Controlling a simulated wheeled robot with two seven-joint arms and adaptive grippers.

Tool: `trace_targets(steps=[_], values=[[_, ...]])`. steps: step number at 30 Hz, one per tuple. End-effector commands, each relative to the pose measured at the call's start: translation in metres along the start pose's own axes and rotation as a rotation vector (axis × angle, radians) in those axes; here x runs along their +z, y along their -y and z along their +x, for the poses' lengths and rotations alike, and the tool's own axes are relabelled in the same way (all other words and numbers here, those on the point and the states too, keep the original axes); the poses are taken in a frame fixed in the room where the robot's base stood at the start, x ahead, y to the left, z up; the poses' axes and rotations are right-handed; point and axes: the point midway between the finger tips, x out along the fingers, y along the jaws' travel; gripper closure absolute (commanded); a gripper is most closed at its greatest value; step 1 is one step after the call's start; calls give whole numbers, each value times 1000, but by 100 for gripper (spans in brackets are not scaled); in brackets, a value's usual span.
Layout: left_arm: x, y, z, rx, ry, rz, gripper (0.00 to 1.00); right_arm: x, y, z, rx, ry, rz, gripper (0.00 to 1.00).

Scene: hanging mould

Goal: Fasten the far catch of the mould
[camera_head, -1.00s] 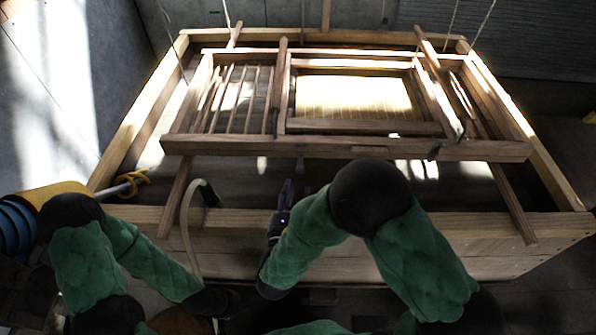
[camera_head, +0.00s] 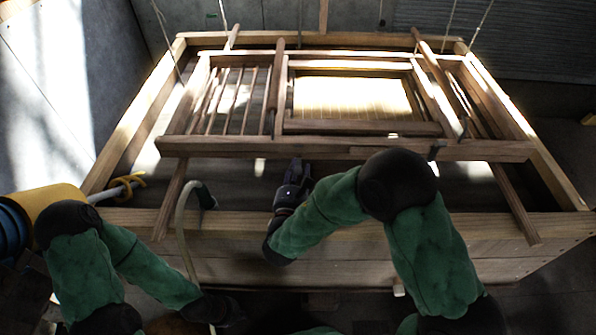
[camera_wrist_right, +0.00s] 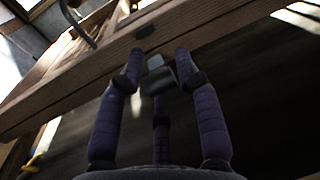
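The mould (camera_head: 190,146) is a wooden frame with a slatted part at left and a pale screen at right, hanging over a vat. A small grey metal catch (camera_wrist_right: 158,76) hangs below its front beam in the right wrist view. My right gripper (camera_head: 298,168) is at the front beam's underside; in the wrist view (camera_wrist_right: 160,62) its fingers are apart, on either side of the catch. Contact is unclear. Another dark fitting (camera_head: 436,150) sits on the beam further right. My left gripper (camera_head: 218,302) is low at the front, dark, its fingers unclear.
The wooden vat (camera_head: 350,228) surrounds the mould, its front wall below my right forearm. A curved pale hose (camera_head: 182,212) passes over the front rim. A yellow and blue object with a rod (camera_head: 60,200) is at left. Ropes (camera_head: 483,22) rise from the mould.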

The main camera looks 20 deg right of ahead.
Motion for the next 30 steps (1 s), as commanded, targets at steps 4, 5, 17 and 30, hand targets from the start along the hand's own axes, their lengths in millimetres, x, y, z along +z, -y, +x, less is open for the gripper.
trace_targets(steps=[4, 5, 17, 30], values=[[0, 0, 0, 0, 0, 0, 100, 0, 0, 0, 1, 0, 0, 100], [0, 0, 0, 0, 0, 0, 100, 0, 0, 0, 1, 0, 0, 100], [1, -5, -14, 0, 0, 0, 100, 7, 0, 1, 8, -42, -7, 100], [3, -28, -78, 0, 0, 0, 100, 29, 1, 11, 36, -275, -42, 100]])
